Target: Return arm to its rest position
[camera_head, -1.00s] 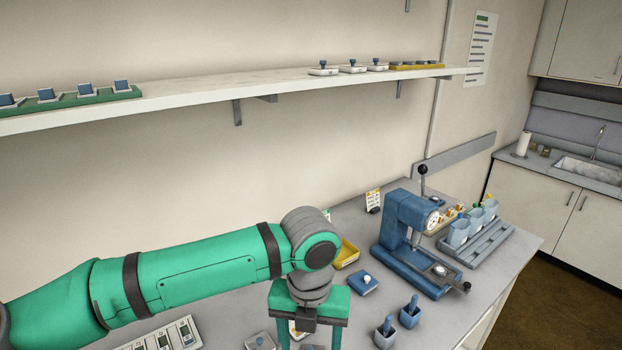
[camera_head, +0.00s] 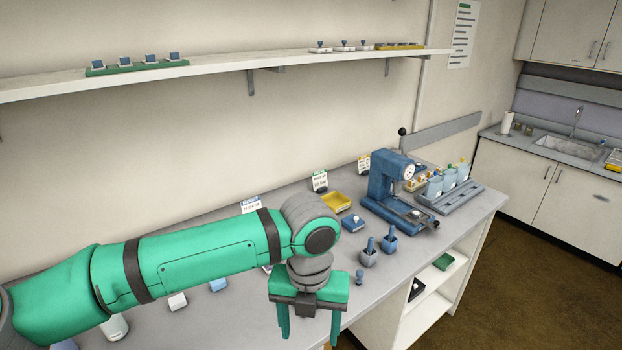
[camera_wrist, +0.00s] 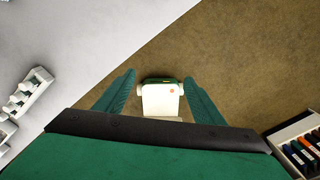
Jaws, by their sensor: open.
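My gripper (camera_head: 309,325) hangs pointing down at the end of my green arm, at the front edge of the grey bench in the head view. In the wrist view my gripper (camera_wrist: 160,95) has its two green fingers spread apart with nothing held between them. Below and between the fingers, a small white object with a green top (camera_wrist: 160,98) shows against the brown floor. It looks apart from the fingers, and I cannot tell what it is.
The bench (camera_head: 225,310) carries a blue press (camera_head: 385,185), a yellow tray (camera_head: 336,202), a blue block (camera_head: 352,223) and two blue-handled holders (camera_head: 369,255). A wall shelf (camera_head: 220,70) runs behind. Open shelves (camera_head: 430,290) lie under the bench. Brown floor (camera_head: 540,260) is free at right.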

